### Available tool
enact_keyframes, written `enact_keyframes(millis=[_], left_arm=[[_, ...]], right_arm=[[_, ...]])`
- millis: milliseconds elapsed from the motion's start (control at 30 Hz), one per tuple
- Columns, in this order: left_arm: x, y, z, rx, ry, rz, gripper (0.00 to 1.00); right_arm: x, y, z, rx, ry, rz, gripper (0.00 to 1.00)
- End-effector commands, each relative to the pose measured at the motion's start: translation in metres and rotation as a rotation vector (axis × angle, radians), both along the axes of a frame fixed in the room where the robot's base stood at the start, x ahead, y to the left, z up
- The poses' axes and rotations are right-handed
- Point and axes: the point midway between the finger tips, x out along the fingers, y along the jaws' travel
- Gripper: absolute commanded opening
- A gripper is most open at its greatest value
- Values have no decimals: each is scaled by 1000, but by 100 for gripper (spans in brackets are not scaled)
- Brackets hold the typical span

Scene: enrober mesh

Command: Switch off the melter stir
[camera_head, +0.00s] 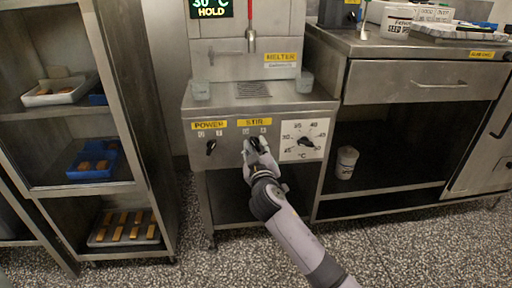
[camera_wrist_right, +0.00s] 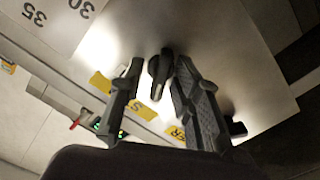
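The melter (camera_head: 230,99) is a steel machine with a front panel. Its black stir knob (camera_head: 254,143) sits under the yellow STIR label (camera_head: 258,122) and is partly hidden by my right gripper (camera_head: 251,147). In the right wrist view the stir knob (camera_wrist_right: 160,70) stands between the two fingers of my right gripper (camera_wrist_right: 158,65). The fingers are apart, one on each side, with a narrow gap visible beside the knob. I cannot tell exactly which position the knob points to. My left gripper is not in view.
The power knob (camera_head: 211,147) is left of the stir knob, and the temperature dial (camera_head: 304,141) is right of it. A red-handled tap (camera_head: 251,38) is above. A shelf rack (camera_head: 140,150) stands left, and a steel counter (camera_head: 350,47) stands right.

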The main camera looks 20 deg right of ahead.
Motion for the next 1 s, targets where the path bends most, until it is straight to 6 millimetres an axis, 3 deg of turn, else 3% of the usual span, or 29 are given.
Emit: enact_keyframes(millis=[467,1000], left_arm=[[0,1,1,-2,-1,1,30],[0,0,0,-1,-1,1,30]], right_arm=[[-8,3,-2,2,2,2,30],[-103,31,-2,3,3,2,30]])
